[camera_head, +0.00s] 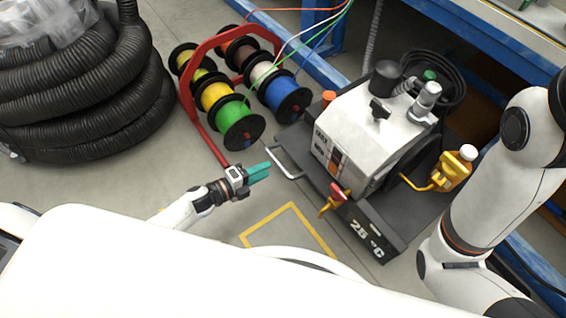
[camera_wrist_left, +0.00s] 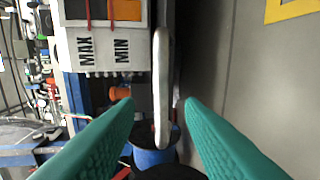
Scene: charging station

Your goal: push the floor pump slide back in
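The floor pump (camera_head: 365,135) is a white and black machine on a dark slide (camera_head: 392,240) marked "25 °C" at the right of the head view. A pale bar handle (camera_head: 284,166) sticks out from the slide's left side. My left gripper (camera_head: 268,171) has teal fingers and is just left of the handle. In the left wrist view, the fingers (camera_wrist_left: 158,103) are apart, with the handle (camera_wrist_left: 161,85) seen beyond and between them. I cannot tell any contact. The pump's MAX/MIN panel (camera_wrist_left: 108,50) also shows there. My right gripper is outside the views.
A red rack (camera_head: 193,108) with several coloured cable spools stands behind my left gripper. Thick black hoses (camera_head: 80,90) lie at the left. A blue rack frame (camera_head: 325,70) stands behind the pump. Yellow floor marking (camera_head: 290,207) lies on open floor in front of the handle.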

